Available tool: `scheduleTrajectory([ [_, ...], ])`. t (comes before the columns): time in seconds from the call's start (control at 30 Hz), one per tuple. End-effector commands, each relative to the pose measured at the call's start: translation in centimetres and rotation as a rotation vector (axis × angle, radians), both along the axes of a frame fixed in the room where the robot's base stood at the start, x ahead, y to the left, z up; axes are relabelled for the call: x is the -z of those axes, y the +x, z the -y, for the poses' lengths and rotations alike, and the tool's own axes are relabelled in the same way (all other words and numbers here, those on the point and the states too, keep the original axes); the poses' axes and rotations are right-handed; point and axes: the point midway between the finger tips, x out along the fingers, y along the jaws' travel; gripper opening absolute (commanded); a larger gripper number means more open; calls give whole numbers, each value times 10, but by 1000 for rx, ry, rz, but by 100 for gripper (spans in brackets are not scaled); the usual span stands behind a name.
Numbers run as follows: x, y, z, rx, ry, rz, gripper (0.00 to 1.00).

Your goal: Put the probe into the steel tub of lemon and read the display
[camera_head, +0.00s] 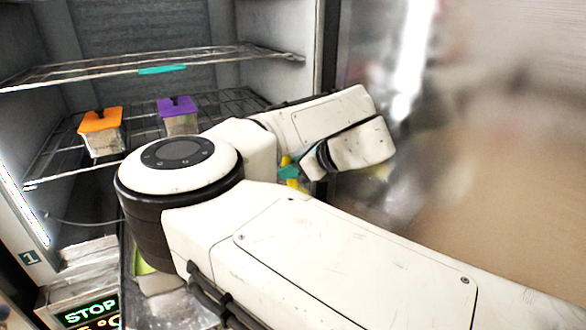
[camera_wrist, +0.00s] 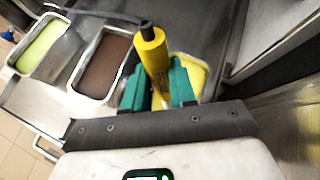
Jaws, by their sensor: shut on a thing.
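My gripper (camera_wrist: 158,84) has teal fingers and is shut on the yellow probe (camera_wrist: 152,52), which has a black end. In the head view my gripper (camera_head: 288,172) and the yellow probe (camera_head: 292,183) show only in part behind my arm. In the wrist view a steel tub with yellow contents, the lemon tub (camera_wrist: 207,72), lies behind the probe and fingers, partly hidden. I cannot tell whether the probe touches the lemon. No readout on the probe shows.
A brown tub (camera_wrist: 77,86) and a green tub (camera_wrist: 19,66) stand left of the lemon tub in the wrist view. The open freezer holds wire shelves (camera_head: 240,98), an orange-lidded box (camera_head: 103,140) and a purple-lidded box (camera_head: 180,122). A green lit panel reads STOP (camera_head: 90,312).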

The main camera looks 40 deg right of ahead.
Motion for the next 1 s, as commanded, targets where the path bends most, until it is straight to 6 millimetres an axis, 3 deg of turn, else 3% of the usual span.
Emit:
scheduleTrajectory([
  [0.6, -49, 0, 0, 0, -1, 1, 0],
  [1.0, -71, 0, 0, 1, 0, 1, 0],
])
